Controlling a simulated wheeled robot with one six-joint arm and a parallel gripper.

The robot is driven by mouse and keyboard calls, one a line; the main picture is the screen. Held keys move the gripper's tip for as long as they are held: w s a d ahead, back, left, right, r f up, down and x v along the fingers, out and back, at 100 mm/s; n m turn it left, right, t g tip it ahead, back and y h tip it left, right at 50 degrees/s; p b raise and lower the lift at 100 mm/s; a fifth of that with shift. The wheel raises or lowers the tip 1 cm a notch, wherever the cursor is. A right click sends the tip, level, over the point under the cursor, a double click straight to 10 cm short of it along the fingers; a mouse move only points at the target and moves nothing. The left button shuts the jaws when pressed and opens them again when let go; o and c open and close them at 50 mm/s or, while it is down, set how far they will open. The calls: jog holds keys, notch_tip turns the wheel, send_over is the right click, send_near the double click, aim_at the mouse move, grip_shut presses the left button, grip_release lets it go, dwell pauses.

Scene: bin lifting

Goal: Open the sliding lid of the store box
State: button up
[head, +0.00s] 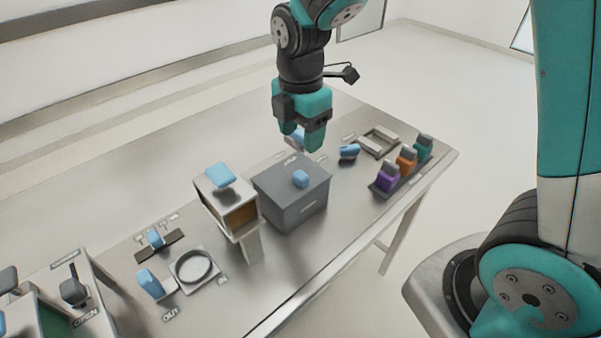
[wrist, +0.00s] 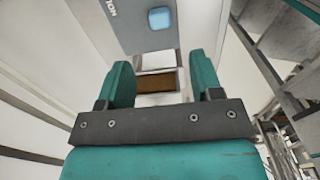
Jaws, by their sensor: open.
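The grey box (head: 291,207), which looks like the store box, stands on the metal bench with a flat grey top and a blue knob (head: 300,179). The top appears closed. In the wrist view the grey top (wrist: 140,38) and its blue knob (wrist: 159,19) show beyond the fingertips, with partly legible lettering. My gripper (head: 304,142) is open and empty, raised above the far side of the grey box, apart from the knob. Its two teal fingers also show in the wrist view (wrist: 161,75).
A cream box (head: 214,196) with a brown front and blue handle stands just left of the grey box. Bottles (head: 404,160) in a rack, a square frame (head: 379,142) and a blue piece (head: 348,151) lie right. A ring plate (head: 193,267) lies left. The bench's back is clear.

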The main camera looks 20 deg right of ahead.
aim_at(301, 174)
notch_tip(301, 174, down, 11)
jog(key=shift+f+p, duration=0.1)
jog(key=shift+p, duration=0.4)
